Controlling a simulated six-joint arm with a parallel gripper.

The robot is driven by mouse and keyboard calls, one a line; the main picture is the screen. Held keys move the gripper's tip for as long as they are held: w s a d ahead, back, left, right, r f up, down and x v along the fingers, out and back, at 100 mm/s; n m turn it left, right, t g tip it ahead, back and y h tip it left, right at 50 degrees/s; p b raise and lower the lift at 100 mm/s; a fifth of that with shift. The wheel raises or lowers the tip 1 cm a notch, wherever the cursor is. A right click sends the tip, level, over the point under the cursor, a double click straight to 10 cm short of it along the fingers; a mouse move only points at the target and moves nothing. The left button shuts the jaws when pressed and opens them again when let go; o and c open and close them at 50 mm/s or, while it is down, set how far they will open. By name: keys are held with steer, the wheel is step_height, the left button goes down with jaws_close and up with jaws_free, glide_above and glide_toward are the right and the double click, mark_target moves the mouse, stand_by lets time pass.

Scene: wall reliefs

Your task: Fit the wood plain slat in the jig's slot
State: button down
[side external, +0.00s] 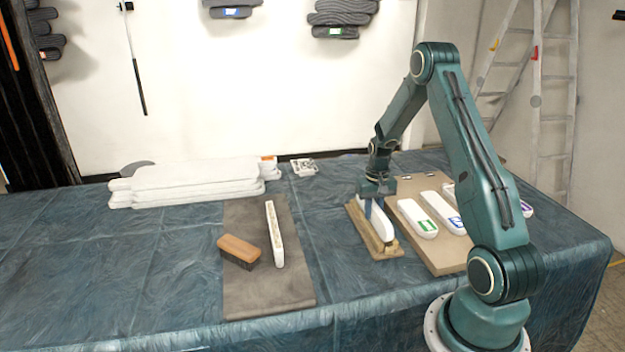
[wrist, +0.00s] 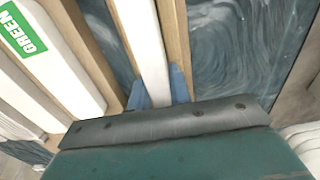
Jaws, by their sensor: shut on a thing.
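A plain white slat (side external: 374,221) with no label in sight is held in my gripper (side external: 374,204). It lies lengthwise along the wooden jig (side external: 394,251), between its two side rails. In the wrist view the slat (wrist: 146,45) runs between the blue fingers of my gripper (wrist: 158,88), with a rail of the jig (wrist: 175,40) on each side. The fingers are shut on the slat's sides. How deep the slat sits in the slot cannot be told, as the gripper covers part of it.
A tan board (side external: 446,258) with several labelled white slats, one green (side external: 417,218), lies right of the jig. A brown mat (side external: 245,293) holds a wooden brush (side external: 239,250) and a narrow pale slat (side external: 274,234). White stacked pieces (side external: 195,181) lie at the back left.

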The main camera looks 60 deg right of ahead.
steer(key=shift+f, duration=0.2)
steer(key=c, duration=1.2)
jaws_free()
step_height(320, 180, up, 14)
